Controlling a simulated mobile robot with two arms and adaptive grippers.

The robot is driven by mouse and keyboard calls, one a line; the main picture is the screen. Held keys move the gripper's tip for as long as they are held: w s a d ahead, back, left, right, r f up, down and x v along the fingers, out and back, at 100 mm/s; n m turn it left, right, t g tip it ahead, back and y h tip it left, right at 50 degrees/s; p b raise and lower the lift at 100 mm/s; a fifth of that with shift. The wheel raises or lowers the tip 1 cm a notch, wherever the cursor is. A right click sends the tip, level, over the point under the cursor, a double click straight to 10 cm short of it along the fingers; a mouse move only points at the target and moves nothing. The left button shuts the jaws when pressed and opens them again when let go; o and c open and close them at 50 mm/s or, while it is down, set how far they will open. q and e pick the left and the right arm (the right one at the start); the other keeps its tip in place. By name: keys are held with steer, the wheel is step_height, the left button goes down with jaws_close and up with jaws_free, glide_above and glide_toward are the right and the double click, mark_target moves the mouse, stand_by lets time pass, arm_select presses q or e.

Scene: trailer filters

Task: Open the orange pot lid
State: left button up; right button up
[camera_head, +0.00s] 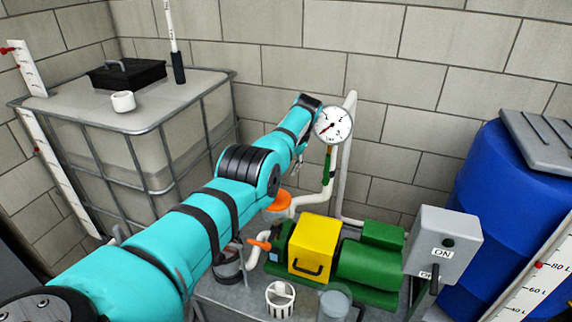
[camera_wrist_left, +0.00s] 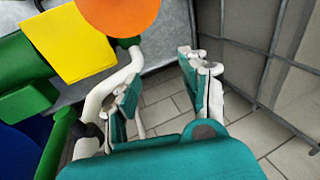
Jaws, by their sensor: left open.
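The orange pot lid (camera_head: 276,201) is a round orange piece beside the white pipe, partly hidden behind my left arm in the head view. In the left wrist view, the orange round lid (camera_wrist_left: 118,12) is cut off by the top edge. My left gripper (camera_wrist_left: 160,75) is open, with nothing between its fingers. The floor shows through the gap, and the lid lies above and to the left of the fingers. My right gripper is in neither view.
A green pump with a yellow box (camera_head: 314,246) stands on a grey bench beside an ON switch box (camera_head: 441,245). A gauge (camera_head: 332,125) and white pipes (camera_head: 345,165) stand close to my left arm. A caged tank (camera_head: 170,165) is left, a blue barrel (camera_head: 505,205) right.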

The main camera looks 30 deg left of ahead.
arm_select(q)
steer(key=v, duration=1.2)
stand_by(0.4)
